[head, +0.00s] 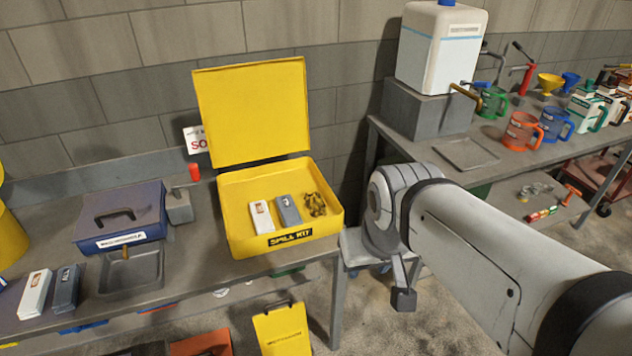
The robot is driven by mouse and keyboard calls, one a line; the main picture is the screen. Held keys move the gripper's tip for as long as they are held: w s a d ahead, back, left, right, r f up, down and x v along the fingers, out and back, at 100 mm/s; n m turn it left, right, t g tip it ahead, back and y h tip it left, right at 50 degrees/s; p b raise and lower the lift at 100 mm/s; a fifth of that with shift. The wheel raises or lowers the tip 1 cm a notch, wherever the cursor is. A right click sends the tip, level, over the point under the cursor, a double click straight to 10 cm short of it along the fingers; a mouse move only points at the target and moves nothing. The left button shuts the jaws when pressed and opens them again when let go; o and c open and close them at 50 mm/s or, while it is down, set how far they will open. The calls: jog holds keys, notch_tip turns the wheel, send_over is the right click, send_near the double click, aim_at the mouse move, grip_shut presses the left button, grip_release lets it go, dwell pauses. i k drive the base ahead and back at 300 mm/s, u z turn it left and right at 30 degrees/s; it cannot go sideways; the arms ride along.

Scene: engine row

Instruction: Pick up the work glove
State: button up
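No item can be surely told as the work glove. A crumpled dark and yellow item (315,204) lies in the right part of the open yellow spill kit box (285,250); it may be a glove, but it is too small to be sure. My arm reaches in from the lower right, and its wrist is to the right of the box, apart from it. A small dark end piece (403,299) hangs below the wrist. My gripper's fingers are not clearly visible, so its opening and anything in it cannot be told.
A white packet (261,216) and a grey packet (289,210) lie in the box. Its raised lid (252,112) stands behind. A blue case (122,217) and a grey tray (132,273) are left. A white tank (440,50) and several mugs stand on the right bench.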

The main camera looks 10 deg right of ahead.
aim_at(313, 201)
jog(key=u, duration=0.05)
jog(key=i, duration=1)
jog(key=z, duration=0.05)
